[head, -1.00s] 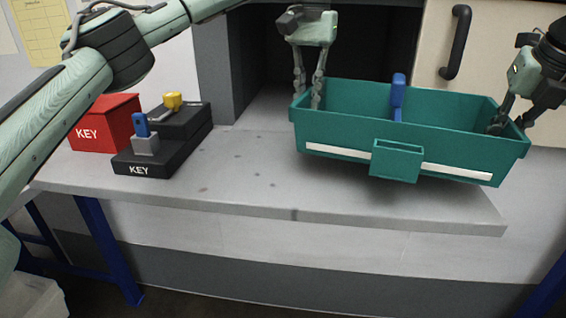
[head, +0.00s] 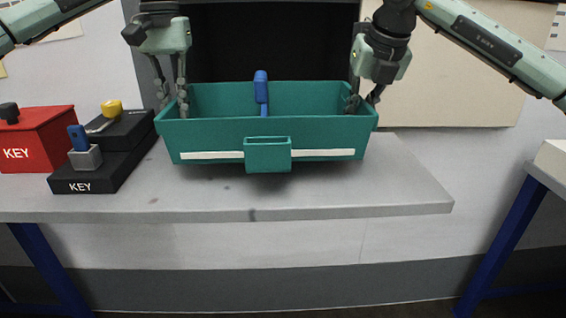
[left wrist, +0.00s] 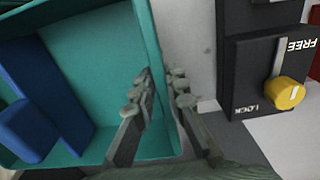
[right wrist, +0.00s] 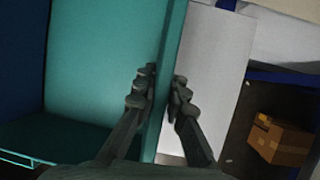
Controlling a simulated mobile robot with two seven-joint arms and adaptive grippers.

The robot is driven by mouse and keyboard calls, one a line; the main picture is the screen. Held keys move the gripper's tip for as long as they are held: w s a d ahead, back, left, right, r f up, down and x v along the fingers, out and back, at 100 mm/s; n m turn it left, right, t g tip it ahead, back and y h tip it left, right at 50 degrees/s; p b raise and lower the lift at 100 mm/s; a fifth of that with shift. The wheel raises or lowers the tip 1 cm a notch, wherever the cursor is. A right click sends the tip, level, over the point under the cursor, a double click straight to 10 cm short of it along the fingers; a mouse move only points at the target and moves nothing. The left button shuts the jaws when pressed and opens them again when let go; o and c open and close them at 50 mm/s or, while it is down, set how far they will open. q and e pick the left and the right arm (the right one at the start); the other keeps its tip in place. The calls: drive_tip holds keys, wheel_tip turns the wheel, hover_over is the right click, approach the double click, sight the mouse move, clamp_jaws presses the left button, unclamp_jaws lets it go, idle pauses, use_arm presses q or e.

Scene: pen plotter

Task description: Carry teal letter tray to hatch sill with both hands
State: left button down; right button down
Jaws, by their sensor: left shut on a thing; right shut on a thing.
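The teal letter tray (head: 215,133) hangs level a little above the grey table, in front of a dark hatch opening (head: 275,45). It has a white strip and a small front pocket, and a blue upright piece (head: 261,88) stands inside. My left gripper (head: 172,105) is shut on its left end wall, which also shows in the left wrist view (left wrist: 158,60). My right gripper (head: 362,100) is shut on its right end wall, also seen in the right wrist view (right wrist: 170,60). The tray hides most of the hatch sill.
The grey table (head: 330,195) is clear below and right of the tray. A cardboard box (right wrist: 280,138) lies on the floor.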

use_arm(q)
drive_tip(key=shift+a+f, duration=0.15)
drive_tip(key=shift+a, duration=0.15)
use_arm(e)
drive_tip(key=shift+d+f, duration=0.25)
drive_tip(key=shift+d, duration=0.05)
